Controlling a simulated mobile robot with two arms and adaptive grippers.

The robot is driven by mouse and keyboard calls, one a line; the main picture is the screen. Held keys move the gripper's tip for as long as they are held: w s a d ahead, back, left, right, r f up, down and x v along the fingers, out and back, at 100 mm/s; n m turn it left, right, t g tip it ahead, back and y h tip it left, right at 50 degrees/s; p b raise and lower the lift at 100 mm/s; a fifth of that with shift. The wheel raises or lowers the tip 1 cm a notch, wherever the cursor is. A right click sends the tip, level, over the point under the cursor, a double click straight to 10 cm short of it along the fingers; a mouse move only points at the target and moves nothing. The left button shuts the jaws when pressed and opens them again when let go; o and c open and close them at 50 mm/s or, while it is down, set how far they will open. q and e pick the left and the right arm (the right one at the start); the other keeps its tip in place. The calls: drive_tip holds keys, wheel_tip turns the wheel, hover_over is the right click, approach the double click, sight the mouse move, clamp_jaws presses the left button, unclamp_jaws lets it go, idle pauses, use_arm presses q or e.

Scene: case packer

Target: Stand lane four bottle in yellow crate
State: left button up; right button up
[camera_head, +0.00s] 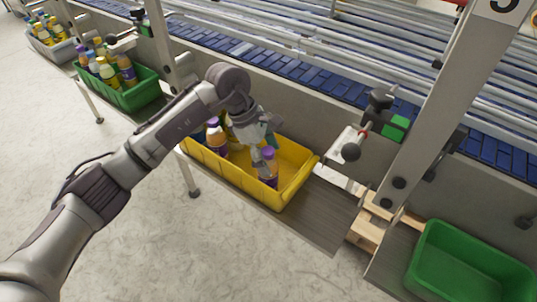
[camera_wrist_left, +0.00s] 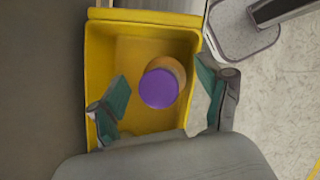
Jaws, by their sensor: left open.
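The yellow crate (camera_head: 298,190) stands on the shelf below the conveyor; its rim also shows in the wrist view (camera_wrist_left: 96,60). A bottle with a purple cap and orange body (camera_head: 269,182) stands upright inside, toward the crate's right end. My left gripper (camera_head: 268,154) is open and low over the crate at this bottle. In the wrist view, the purple cap (camera_wrist_left: 158,88) lies between the two spread fingers (camera_wrist_left: 165,98), with gaps on both sides. Another purple-capped bottle (camera_head: 216,140) stands at the crate's left end, with others partly hidden by my arm. My right gripper is out of view.
A green crate (camera_head: 140,95) full of bottles and a grey crate (camera_head: 62,52) stand further left. An empty green crate (camera_head: 425,262) is at lower right. A grey post (camera_head: 440,110) and a black knob (camera_head: 351,152) rise right of the yellow crate.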

use_arm(q)
drive_tip(key=shift+r, duration=0.2)
drive_tip(key=b+v, duration=0.4)
drive_tip(key=v, duration=0.8)
drive_tip(key=shift+f, duration=0.1)
